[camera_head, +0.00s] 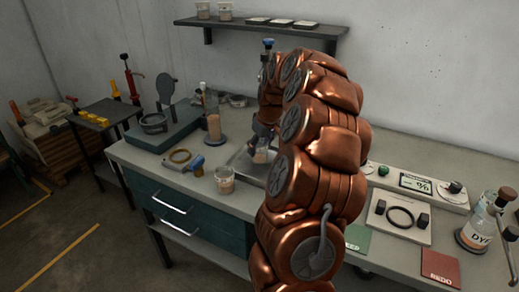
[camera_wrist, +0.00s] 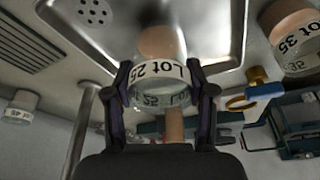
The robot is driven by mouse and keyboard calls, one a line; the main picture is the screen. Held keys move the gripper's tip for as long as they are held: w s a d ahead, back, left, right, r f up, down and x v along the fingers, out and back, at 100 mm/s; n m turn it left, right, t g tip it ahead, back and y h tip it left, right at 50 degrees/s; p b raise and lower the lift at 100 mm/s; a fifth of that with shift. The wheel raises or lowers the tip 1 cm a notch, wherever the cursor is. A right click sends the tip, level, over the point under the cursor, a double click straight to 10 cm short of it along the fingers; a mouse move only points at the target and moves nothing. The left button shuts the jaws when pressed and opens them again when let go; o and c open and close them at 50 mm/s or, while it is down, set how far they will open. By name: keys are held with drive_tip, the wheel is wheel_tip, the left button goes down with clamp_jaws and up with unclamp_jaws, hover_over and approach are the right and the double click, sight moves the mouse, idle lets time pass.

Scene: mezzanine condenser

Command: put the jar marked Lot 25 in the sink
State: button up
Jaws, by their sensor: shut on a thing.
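The jar marked Lot 25 (camera_wrist: 160,85) is clear glass with pinkish-tan contents and a white label. My gripper (camera_wrist: 160,98) is shut around it, one finger on each side. In the head view, my gripper (camera_head: 264,135) points down and the held jar (camera_head: 260,156) is low within the outline of the metal sink (camera_head: 238,157). My arm hides the sink's right part. In the wrist view, the sink floor (camera_wrist: 205,22) lies beyond the jar, with the drain (camera_wrist: 94,11) to its left. I cannot tell whether the jar touches the floor.
A similar jar marked Lot 35 (camera_wrist: 294,38) stands outside the sink on the counter; a like jar (camera_head: 225,180) shows left of the sink. A blue tool (camera_head: 190,164) and brass ring (camera_head: 180,156) lie nearby. A tall bottle (camera_head: 213,122) stands behind.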

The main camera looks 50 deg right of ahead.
drive_tip(key=shift+f, duration=0.8)
drive_tip(key=shift+f, duration=0.1)
drive_tip(key=o, duration=1.3)
drive_tip(key=b+v, duration=0.2)
drive_tip(key=v, duration=1)
